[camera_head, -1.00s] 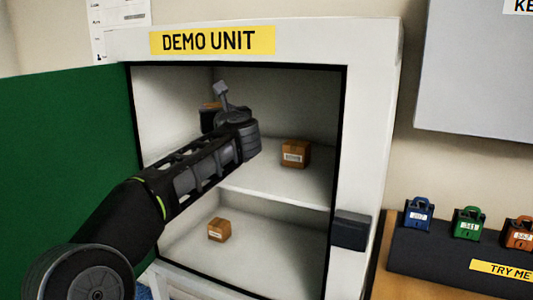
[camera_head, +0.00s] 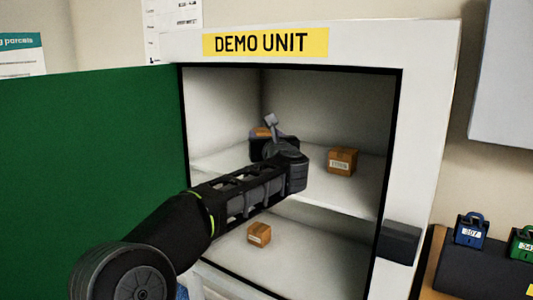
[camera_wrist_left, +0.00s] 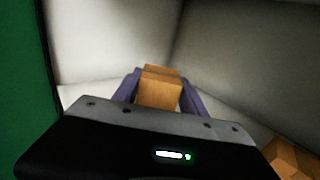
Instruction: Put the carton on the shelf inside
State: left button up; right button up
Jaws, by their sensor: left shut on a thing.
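My left gripper (camera_wrist_left: 158,95) is shut on a brown carton (camera_wrist_left: 158,90), which sits between its two fingers in the left wrist view. In the head view this carton (camera_head: 261,132) is mostly hidden behind the gripper, with a bit of its top showing. My left arm reaches into the open white cabinet marked DEMO UNIT (camera_head: 425,130), above its middle shelf (camera_head: 318,190). I cannot tell whether the held carton touches the shelf. My right gripper is not in view.
Another carton (camera_head: 342,161) stands on the same shelf, to the right of my gripper. A third carton (camera_head: 259,233) is in the lower compartment. The green door (camera_head: 90,170) is open at the left. Padlocks (camera_head: 471,229) stand on a dark display at the right.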

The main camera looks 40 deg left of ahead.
pick_arm(q)
jog(key=shift+f+b, duration=0.4)
jog(key=shift+f, duration=1.4)
jog(key=shift+f, duration=0.15)
jog(key=o, duration=1.5)
jog(key=shift+r, duration=0.2)
jog(key=shift+s+d+f, duration=0.15)
jog(key=shift+s+d, duration=0.05)
jog(key=shift+d, duration=0.05)
jog(key=b+v, duration=0.2)
jog(key=v, duration=0.9)
jog(key=shift+s+d, duration=0.15)
